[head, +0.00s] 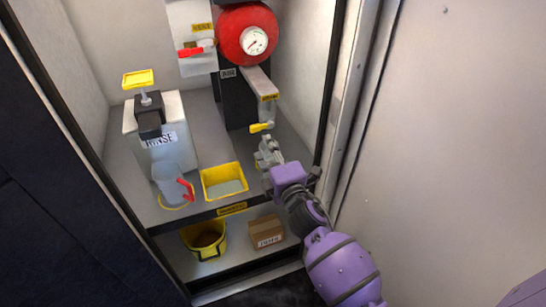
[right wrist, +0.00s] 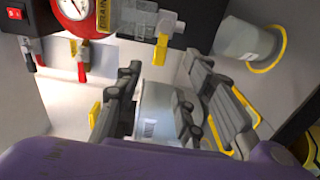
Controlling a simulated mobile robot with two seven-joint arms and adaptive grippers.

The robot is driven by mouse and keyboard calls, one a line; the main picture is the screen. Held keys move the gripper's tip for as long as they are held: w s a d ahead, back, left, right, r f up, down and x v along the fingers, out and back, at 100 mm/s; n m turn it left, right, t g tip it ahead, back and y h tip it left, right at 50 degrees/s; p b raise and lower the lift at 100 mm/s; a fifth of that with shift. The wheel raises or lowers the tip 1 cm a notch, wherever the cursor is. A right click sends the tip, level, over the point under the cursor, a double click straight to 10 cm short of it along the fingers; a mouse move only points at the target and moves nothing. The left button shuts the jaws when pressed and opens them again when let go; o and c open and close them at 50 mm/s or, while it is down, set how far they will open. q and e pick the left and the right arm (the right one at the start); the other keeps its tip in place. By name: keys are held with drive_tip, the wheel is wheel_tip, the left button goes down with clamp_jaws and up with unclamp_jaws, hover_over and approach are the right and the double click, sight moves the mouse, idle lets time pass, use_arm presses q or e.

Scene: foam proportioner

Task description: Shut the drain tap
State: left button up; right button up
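The drain tap shows in the head view as a grey fitting with a yellow lever (head: 262,127), below the tank. In the right wrist view the yellow lever (right wrist: 160,49) hangs beside the yellow DRAIN label (right wrist: 103,14). My right gripper (head: 268,152) is just below the lever in the head view. In the right wrist view its fingers (right wrist: 165,85) are spread apart with nothing held, and the lever is beyond the gap between the tips. I cannot tell whether a finger touches the lever. My left gripper is not in view.
The red tank (head: 247,35) with a gauge is above, beside a red vent lever (head: 190,51). A yellow tray (head: 223,182), a grey jug (head: 173,180) and a box labelled RINSE (head: 158,125) stand on the shelf. Below are a yellow bucket (head: 205,240) and a carton (head: 266,231).

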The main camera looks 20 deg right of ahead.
drive_tip(key=shift+s, duration=1.8)
